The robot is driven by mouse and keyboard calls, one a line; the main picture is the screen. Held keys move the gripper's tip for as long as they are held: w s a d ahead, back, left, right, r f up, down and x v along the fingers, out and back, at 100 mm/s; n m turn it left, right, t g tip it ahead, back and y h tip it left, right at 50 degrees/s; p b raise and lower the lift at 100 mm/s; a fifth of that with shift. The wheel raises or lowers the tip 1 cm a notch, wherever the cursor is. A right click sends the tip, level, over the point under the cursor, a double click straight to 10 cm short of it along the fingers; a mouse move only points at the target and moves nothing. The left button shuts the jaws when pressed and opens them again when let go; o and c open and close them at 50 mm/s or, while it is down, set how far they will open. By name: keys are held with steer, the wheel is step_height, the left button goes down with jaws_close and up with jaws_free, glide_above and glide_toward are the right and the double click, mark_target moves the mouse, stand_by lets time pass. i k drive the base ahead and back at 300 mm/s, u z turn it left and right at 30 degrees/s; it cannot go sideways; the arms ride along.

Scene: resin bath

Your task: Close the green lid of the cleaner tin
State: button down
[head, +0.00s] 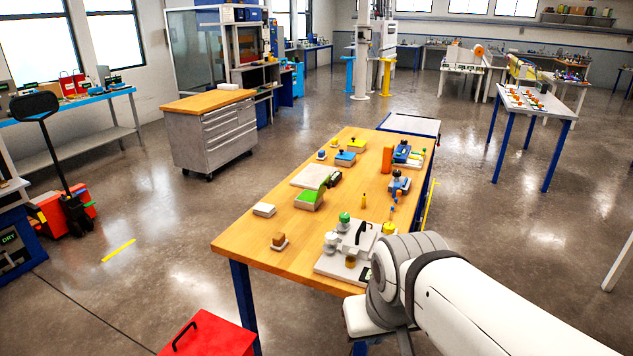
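A small green box-like thing (309,200) stands on the wooden table, left of its middle. A pale flat panel (314,177) shows just behind it, and a green and dark piece is at its right. A round green cap (344,217) sits on a small vessel on the pale fixture (338,262) at the table's near end. Which of these green things is the cleaner tin's lid, and how far open it is, I cannot tell at this size. My arm reaches in from the lower right, beside the near end of the table. My gripper's fingers do not show.
The wooden table (240,243) also holds a pale block (264,210), a brown block (279,240), an orange cylinder (387,159) and blue devices (401,153). A red box (208,335) stands on the floor at its near left. Open floor lies left and right of the table.

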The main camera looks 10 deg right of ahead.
mark_target(326, 184)
steer(key=u, duration=0.15)
steer(key=i, duration=1.35)
steer(key=z, duration=0.5)
